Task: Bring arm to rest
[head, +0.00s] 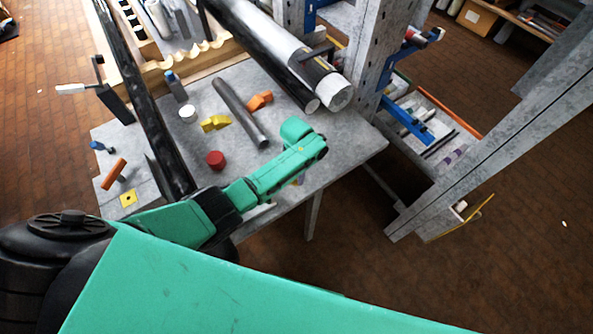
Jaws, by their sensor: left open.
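My left arm, green with a dark wrist joint, comes in from the lower left and reaches over the near right part of the grey worktable (345,150). My left gripper (309,143) is at its far end, near the table's front right edge. It is open, and nothing shows held in it. Its fingertips are small and partly hidden by the hand. My right gripper is not in view.
On the table are a red cylinder (215,160), a yellow piece (214,123), an orange piece (260,100), a grey rod (240,113) and a thick pipe (275,50). A steel upright (375,60) stands right of the table. Brick floor (480,275) lies open at right.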

